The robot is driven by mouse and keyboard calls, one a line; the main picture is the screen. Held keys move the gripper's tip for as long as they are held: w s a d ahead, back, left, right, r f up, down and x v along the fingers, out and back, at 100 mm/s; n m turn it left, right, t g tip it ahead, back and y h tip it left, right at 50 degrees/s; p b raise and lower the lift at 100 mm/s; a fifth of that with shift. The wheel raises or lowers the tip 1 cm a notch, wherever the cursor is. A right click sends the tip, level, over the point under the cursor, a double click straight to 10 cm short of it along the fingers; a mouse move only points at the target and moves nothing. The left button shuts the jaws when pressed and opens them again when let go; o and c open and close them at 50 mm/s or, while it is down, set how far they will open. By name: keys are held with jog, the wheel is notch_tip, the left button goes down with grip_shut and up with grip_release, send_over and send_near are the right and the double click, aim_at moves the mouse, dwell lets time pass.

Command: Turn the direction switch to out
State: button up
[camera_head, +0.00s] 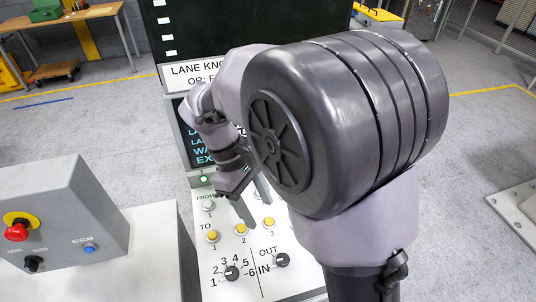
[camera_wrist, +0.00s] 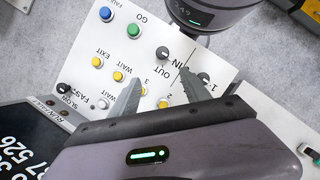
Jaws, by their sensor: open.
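The direction switch (camera_head: 282,260) is a small black knob on the white slanted panel, beside the printed words OUT and IN. It also shows in the wrist view (camera_wrist: 162,53), beyond my fingertips. Its pointer seems to face the IN side, but the mark is small. My gripper (camera_head: 259,212) is open and empty above the panel, over the area of the yellow buttons. In the wrist view the two fingers (camera_wrist: 161,76) are spread apart, pointing toward the knob, and appear clear of it.
A numbered black knob (camera_head: 232,273) sits left of the switch, past a printed line. Several yellow buttons (camera_head: 241,229) lie close below my fingers. A grey box with a red emergency button (camera_head: 16,232) stands at left. A dark screen (camera_head: 185,140) rises behind the panel.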

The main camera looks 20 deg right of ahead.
aim_at(282, 258)
jog(key=b+x, duration=0.2)
jog(key=x, duration=0.4)
jog(key=b+x, duration=0.2)
jog(key=x, duration=0.3)
jog(key=b+x, duration=0.3)
jog(key=x, duration=0.3)
jog(key=shift+s+a+f, duration=0.1)
jog(key=shift+s+f, duration=0.2)
jog(key=shift+s, duration=0.2)
grip_shut()
